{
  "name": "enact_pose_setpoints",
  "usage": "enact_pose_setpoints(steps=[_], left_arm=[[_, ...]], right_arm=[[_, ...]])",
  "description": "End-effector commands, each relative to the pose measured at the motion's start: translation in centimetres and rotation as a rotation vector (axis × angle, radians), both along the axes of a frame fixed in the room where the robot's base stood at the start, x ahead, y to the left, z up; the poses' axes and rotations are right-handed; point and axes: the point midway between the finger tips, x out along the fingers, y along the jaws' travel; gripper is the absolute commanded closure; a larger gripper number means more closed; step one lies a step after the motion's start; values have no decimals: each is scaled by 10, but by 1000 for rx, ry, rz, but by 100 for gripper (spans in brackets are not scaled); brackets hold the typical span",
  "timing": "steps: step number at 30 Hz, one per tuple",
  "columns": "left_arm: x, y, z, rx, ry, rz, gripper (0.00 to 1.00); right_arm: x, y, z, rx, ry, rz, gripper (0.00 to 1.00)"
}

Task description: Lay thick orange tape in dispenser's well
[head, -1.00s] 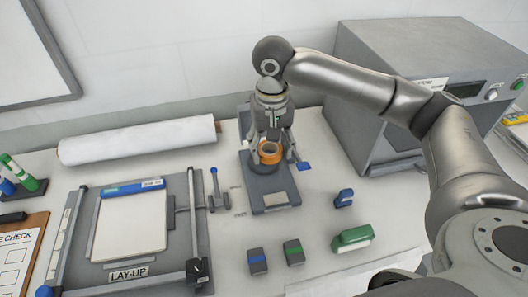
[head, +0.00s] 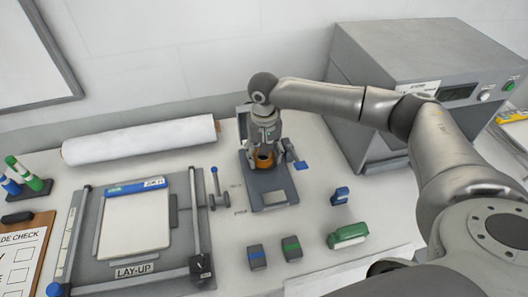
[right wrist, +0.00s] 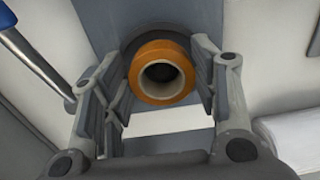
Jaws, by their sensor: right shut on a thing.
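The orange tape roll (head: 264,158) is at the grey dispenser (head: 271,200), under my right gripper in the head view. In the right wrist view the thick orange roll (right wrist: 161,84) shows its pale core face-on, with a dark round part of the dispenser behind it. My right gripper (right wrist: 165,95) has its fingers on both sides of the roll and is shut on it. In the head view the right gripper (head: 266,145) points down over the dispenser and hides part of the roll and the well. I cannot tell whether the roll touches the well's bottom. My left gripper is not in view.
A blue-ended lever (head: 300,165) sticks out right of the dispenser. A grey press (head: 400,85) stands at the right, a white roll (head: 140,140) lies at the back left, and the lay-up board (head: 135,225) is at the left. Small blue and green blocks lie in front.

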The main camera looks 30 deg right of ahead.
Motion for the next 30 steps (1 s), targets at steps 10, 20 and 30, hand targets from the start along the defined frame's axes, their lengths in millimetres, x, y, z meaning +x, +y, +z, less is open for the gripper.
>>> enact_pose_setpoints(steps=[10, 20, 30], left_arm=[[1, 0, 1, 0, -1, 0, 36], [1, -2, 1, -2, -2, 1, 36], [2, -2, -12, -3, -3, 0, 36]], right_arm=[[0, 0, -3, 0, 0, 0, 29], [0, 0, -3, 0, 0, -1, 24], [2, 0, 36, 2, -6, -2, 24]])
